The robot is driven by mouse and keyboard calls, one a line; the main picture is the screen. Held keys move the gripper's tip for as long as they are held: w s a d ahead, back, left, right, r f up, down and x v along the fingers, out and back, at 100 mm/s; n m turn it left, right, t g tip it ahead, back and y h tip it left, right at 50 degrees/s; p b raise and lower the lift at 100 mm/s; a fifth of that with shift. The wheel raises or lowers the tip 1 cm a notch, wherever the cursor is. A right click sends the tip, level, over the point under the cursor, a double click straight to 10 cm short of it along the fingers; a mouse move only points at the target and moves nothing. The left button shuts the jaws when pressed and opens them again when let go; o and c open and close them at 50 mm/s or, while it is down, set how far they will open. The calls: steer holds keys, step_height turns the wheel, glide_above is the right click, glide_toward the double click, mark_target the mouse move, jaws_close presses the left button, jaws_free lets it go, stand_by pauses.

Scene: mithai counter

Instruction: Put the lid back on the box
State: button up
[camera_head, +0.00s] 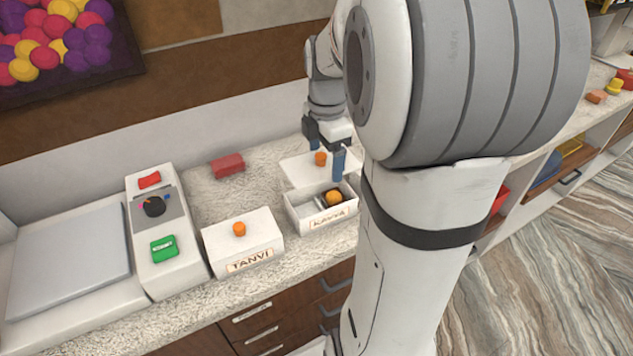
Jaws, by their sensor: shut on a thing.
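An open white box labelled KAVYA (327,222) stands on the counter, with a round orange-yellow sweet (333,197) in its right part; the left part looks empty. A flat white lid (298,171) with an orange knob (320,159) is just behind the box, apart from its opening. My gripper (325,153) has blue fingertips on either side of the knob and is shut on the lid. I cannot tell whether the lid touches the counter. My arm hides the lid's right end and part of the box's right side.
A closed white box labelled TANVI (242,248) with an orange knob stands left of the open box. A white scale (165,220) with red and green buttons is further left. A red block (228,165) lies behind. Counter (205,187) between is clear.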

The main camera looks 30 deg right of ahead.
step_height(320, 180, down, 8)
steer(key=shift+r, duration=0.1)
stand_by(0.4)
